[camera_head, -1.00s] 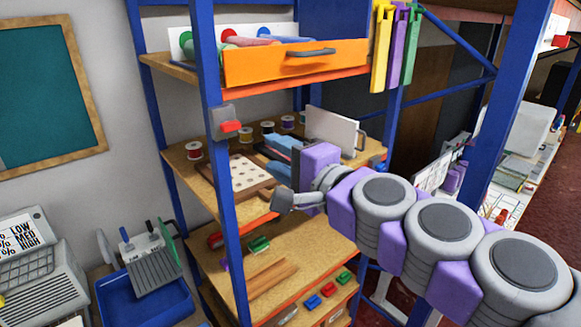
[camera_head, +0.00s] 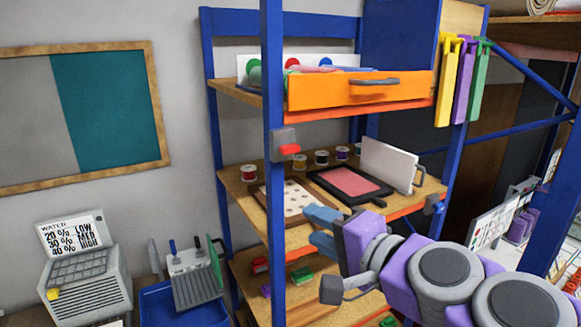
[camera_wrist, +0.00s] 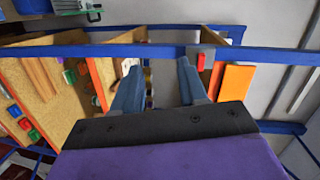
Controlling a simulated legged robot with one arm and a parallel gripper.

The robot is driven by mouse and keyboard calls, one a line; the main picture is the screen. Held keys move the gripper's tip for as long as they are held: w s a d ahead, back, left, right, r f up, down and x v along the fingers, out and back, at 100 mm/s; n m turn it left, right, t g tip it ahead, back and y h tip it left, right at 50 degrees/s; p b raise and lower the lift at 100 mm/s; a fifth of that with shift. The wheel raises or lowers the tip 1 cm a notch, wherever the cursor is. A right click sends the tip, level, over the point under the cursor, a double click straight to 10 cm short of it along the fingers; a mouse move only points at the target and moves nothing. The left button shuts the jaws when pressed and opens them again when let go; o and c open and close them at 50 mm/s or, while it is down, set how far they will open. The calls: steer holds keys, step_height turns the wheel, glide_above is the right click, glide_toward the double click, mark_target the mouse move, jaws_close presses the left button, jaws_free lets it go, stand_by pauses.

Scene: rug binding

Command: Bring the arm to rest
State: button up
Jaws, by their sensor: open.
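My arm reaches in from the lower right of the head view. My gripper (camera_head: 321,228) has blue-grey fingers and is in front of the middle shelf of the blue rack, near its front edge. In the wrist view my gripper (camera_wrist: 160,88) shows two fingers spread apart with nothing between them. The rack's blue post and the shelf boards lie beyond the fingers, turned sideways in that view.
The blue rack (camera_head: 274,190) holds an orange drawer (camera_head: 340,92), thread spools (camera_head: 321,158), a black tray with a pink pad (camera_head: 350,183) and a white panel (camera_head: 388,163). Colored clamps (camera_head: 463,85) hang at the right. A blue bin (camera_head: 170,308) stands at lower left.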

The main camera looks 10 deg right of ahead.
steer(key=s+a+f+n+g+h+b, duration=0.1)
steer(key=s+a+f+n+g+b, duration=0.2)
steer(key=f, duration=0.6)
steer(key=s+f+n+g+b, duration=0.2)
steer(key=s+f+g, duration=0.15)
steer(key=f, duration=0.55)
steer(key=s+a+f+n+g+h+b, duration=0.1)
steer(key=s+a+f+n+g+b, duration=0.2)
steer(key=f, duration=0.7)
steer(key=s+d+f+n+g+h+b, duration=0.2)
steer(key=s+d+f+g+h+b, duration=0.2)
steer(key=s+d+f, duration=0.6)
steer(key=s+f+g+h, duration=0.2)
steer(key=s, duration=0.2)
steer(key=shift+d, duration=0.25)
steer(key=shift+s, duration=0.1)
